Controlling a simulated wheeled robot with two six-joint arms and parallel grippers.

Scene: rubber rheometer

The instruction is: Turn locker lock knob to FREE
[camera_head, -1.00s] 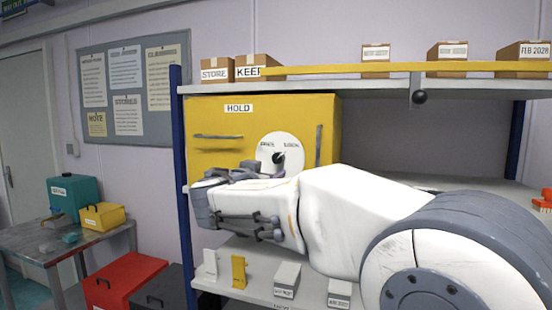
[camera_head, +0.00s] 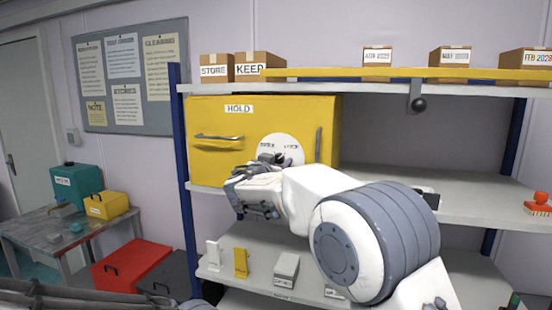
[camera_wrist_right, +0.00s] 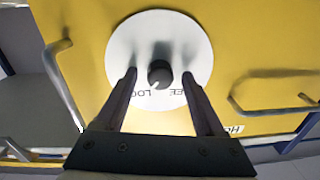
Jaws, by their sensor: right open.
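The yellow locker (camera_head: 225,122), marked HOLD, sits on the shelf. Its white round dial (camera_head: 292,148) bears the words FREE and LOCK; the gripper hides most of the knob in the head view. In the right wrist view the dark round knob (camera_wrist_right: 159,73) lies at the dial's centre, its small white mark toward LOCK. My right gripper (camera_head: 262,172) is open in front of the dial. Its fingertips (camera_wrist_right: 159,76) appear on either side of the knob with gaps; I cannot tell the depth. A dark part of my left arm shows at the lower left; its jaws cannot be made out.
A handle (camera_head: 217,137) and a vertical bar (camera_head: 319,142) stand out from the locker front. The upper shelf (camera_head: 370,88) holds several boxes above it. Small blocks stand on the shelf below. The shelf right of the locker has free room.

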